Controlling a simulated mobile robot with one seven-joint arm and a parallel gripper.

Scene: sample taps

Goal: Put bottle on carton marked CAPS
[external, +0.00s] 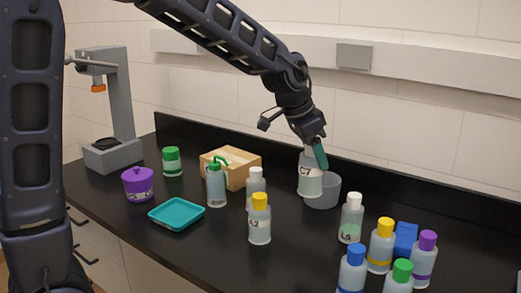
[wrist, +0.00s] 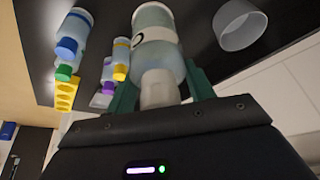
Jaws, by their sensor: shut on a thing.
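My gripper (external: 313,150) is shut on a clear bottle (external: 310,183) marked C7, with pale liquid inside. In the wrist view the green fingers (wrist: 162,92) close on either side of its white cap, and the bottle (wrist: 153,28) extends away from them. The bottle is nearly upright at the back of the counter, overlapping a grey cup in the external view; I cannot tell whether its base touches the counter. A brown cardboard carton (external: 240,163) stands left of the gripper, behind a green-topped bottle. No CAPS marking is legible on it.
The grey cup (external: 327,191) is close by the held bottle. Two bottles (external: 259,222) stand between it and a teal tray (external: 177,214). Several colour-capped bottles (external: 381,246) crowd the right. A purple pot (external: 138,184) and a green-lidded jar (external: 172,162) are left.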

